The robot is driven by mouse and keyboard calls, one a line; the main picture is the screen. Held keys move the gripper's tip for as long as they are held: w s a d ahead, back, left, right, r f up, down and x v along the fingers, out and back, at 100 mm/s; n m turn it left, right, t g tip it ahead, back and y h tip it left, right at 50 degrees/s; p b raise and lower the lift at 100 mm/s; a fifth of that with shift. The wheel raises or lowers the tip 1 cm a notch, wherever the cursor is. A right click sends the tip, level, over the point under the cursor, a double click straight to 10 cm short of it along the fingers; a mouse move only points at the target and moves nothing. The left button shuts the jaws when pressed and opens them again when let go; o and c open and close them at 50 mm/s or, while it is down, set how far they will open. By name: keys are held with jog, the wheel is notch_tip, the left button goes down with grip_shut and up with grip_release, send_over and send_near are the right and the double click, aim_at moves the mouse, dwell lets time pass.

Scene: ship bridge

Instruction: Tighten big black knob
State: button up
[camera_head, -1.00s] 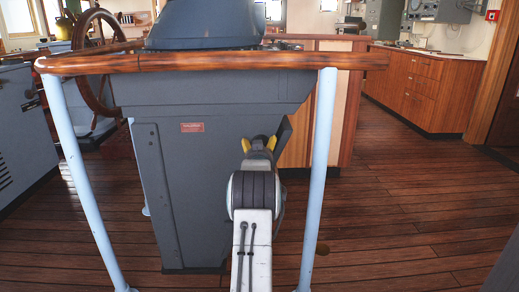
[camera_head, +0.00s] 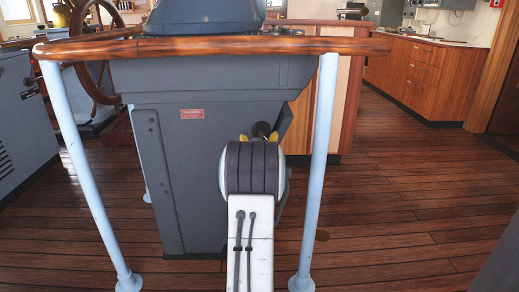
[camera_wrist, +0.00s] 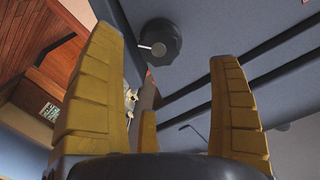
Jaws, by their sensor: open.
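The big black knob (camera_wrist: 163,40) shows in the wrist view at the top middle, on a grey panel face. It is round with a ribbed edge and a light mark at its left. My gripper (camera_wrist: 168,52) is open. Its yellow fingers stand wide apart, and the knob appears in the gap beyond them, closer to the left finger; no contact shows. In the head view a small dark round thing, seemingly the knob (camera_head: 261,129), shows just above my gripper (camera_head: 259,138), at the right side of the grey console (camera_head: 185,165). My wrist hides the lower part there.
A wooden handrail (camera_head: 200,47) on light blue posts (camera_head: 317,165) crosses in front of the console, with my arm between the posts. A ship's wheel (camera_head: 97,50) stands at the left. Wooden cabinets (camera_head: 430,75) line the right. The wooden floor (camera_head: 400,210) at the right is clear.

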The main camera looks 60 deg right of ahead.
aim_at(261, 134)
jog(key=shift+v, duration=1.3)
jog(key=shift+p, duration=0.55)
jog(key=w+d+n, duration=0.1)
jog(key=d, duration=0.1)
jog(key=w+d+n, duration=0.1)
jog(key=d, duration=0.1)
jog(key=w+d+f+n, duration=0.1)
jog(key=d, duration=0.1)
jog(key=shift+w+d+n+h, duration=0.1)
jog(key=shift+d+n+h, duration=0.1)
jog(key=shift+n+h, duration=0.15)
jog(key=shift+r+b+x, duration=0.1)
jog(key=shift+b+x, duration=0.2)
jog(key=shift+x, duration=0.9)
jog(key=shift+r+b+x, duration=0.15)
jog(key=shift+b+x, duration=0.1)
jog(key=shift+x, duration=1)
